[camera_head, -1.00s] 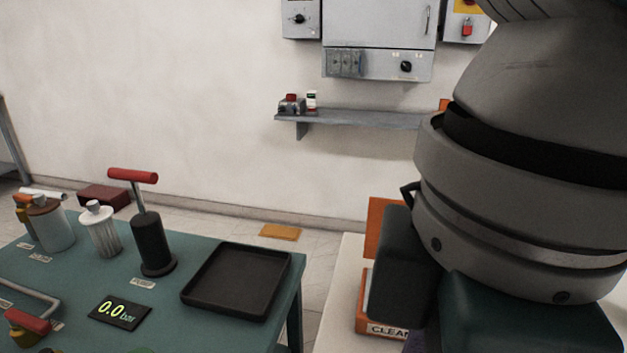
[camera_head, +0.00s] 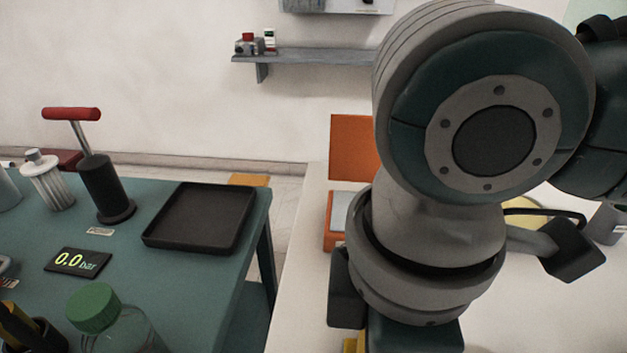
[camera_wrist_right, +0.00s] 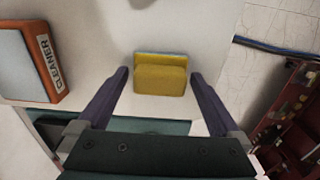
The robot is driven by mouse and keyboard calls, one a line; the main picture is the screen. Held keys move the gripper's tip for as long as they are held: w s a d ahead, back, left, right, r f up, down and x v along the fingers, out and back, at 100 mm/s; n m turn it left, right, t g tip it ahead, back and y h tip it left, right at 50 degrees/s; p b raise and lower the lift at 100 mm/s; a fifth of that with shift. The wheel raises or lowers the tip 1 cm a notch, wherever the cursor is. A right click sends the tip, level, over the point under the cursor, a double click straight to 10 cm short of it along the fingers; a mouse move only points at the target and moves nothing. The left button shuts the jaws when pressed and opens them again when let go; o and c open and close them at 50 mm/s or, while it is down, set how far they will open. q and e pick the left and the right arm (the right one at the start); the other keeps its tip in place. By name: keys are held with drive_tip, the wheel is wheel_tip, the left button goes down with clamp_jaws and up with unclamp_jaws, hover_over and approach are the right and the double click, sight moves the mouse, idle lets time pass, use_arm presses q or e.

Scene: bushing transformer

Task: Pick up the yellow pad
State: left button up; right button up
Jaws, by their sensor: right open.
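The yellow pad (camera_wrist_right: 160,80) lies on a white tabletop in the right wrist view, a thick block with a paler strip along its far edge. My right gripper (camera_wrist_right: 160,74) is open. Its two dark fingers reach toward the pad, one on each side, with a gap between each finger and the pad. I cannot tell how high the fingers are above the table. In the head view my right arm hides most of this spot; a small yellow patch (camera_head: 354,345) shows at the bottom edge, probably the pad. My left gripper is not in view.
An orange box labelled CLEANER (camera_wrist_right: 34,62) lies left of the pad; its orange lid (camera_head: 352,146) stands up in the head view. A green table (camera_head: 190,285) holds a black tray (camera_head: 201,217), a pump and a bottle. An orange-yellow slab (camera_head: 249,180) lies on the floor.

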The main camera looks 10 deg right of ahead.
drive_tip(key=shift+c, duration=0.2)
drive_tip(key=c, duration=1.4)
wheel_tip(320, 180, up, 20)
drive_tip(key=p, duration=0.5)
drive_tip(key=w+d+r+m+p, duration=0.3)
drive_tip(key=w+d+r+m, duration=0.45)
drive_tip(key=m, duration=0.65)
drive_tip(key=s+r+p, duration=0.3)
drive_tip(key=r+p, duration=1.5)
drive_tip(key=p, duration=0.1)
drive_tip(key=s+d+r+p, duration=0.1)
drive_tip(key=s+r+p, duration=0.3)
drive_tip(key=r+p, duration=1.5)
drive_tip(key=shift+s+d+m, duration=0.2)
drive_tip(key=shift+d+m, duration=0.05)
drive_tip(key=shift+m, duration=0.15)
